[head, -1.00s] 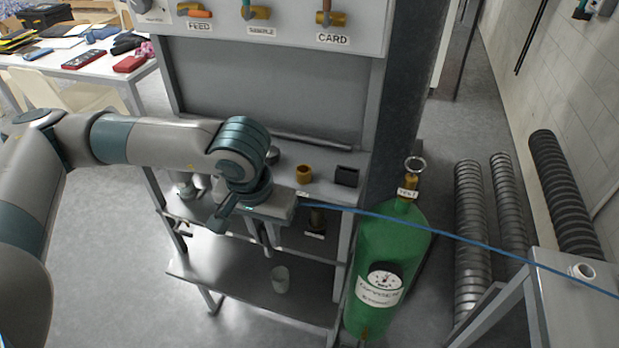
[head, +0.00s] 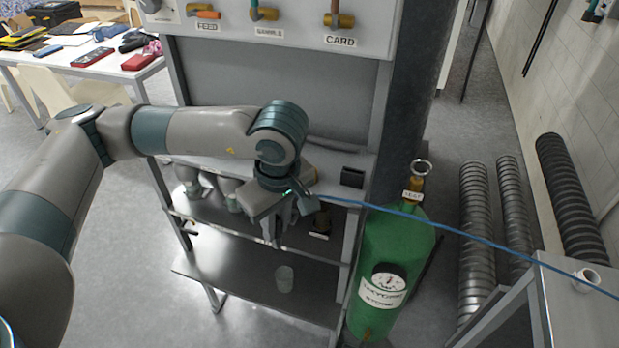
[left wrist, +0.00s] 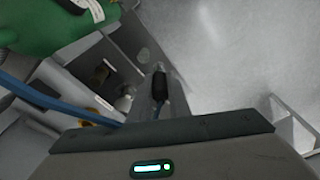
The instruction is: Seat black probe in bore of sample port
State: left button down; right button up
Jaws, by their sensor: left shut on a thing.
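My left gripper (head: 274,235) hangs pointing down in front of the grey bench. In the left wrist view its jaws are shut on the black probe (left wrist: 160,84), a small dark cylinder. A blue cable (head: 450,231) runs from near the gripper to the right; it also shows in the left wrist view (left wrist: 45,98). I cannot tell for sure which fitting is the sample port. A brass fitting (head: 320,222) with a small tag stands right of the gripper, below the bench top. The probe is apart from it. My right gripper is not in view.
A green gas cylinder (head: 395,255) with a gauge stands right of the bench. A small black block (head: 352,177) sits on the bench top. A pale cup (head: 284,278) stands on the lower shelf (head: 235,265). Labelled valves line the panel (head: 290,30) above.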

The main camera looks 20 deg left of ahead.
pick_arm(q)
jog(key=n, duration=0.4)
jog(key=r+n, duration=0.1)
jog(key=n, duration=0.1)
jog(key=shift+w+d+g, duration=0.1)
jog(key=shift+w+g, duration=0.1)
jog(key=shift+g, duration=0.2)
jog(key=n, duration=0.3)
jog(key=shift+w+r+n+g, duration=0.1)
jog(key=shift+r+n+g, duration=0.1)
jog(key=shift+n+g, duration=0.1)
jog(key=n, duration=0.4)
jog(key=shift+w+d+r+g+p, duration=0.1)
jog(key=shift+w+r+g+p, duration=0.05)
jog(key=shift+r+g+p, duration=0.15)
jog(key=n, duration=0.4)
jog(key=shift+w+r+h, duration=0.1)
jog(key=shift+r+h, duration=0.2)
jog(key=shift+h, duration=0.1)
jog(key=r+n, duration=0.1)
jog(key=n, duration=0.5)
jog(key=n+h, duration=0.1)
jog(key=n, duration=0.6)
jog(key=r+n+h+p, duration=0.1)
jog(key=n, duration=0.5)
jog(key=shift+w+a+r, duration=0.2)
jog(key=shift+w+r, duration=0.05)
jog(key=shift+r, duration=0.1)
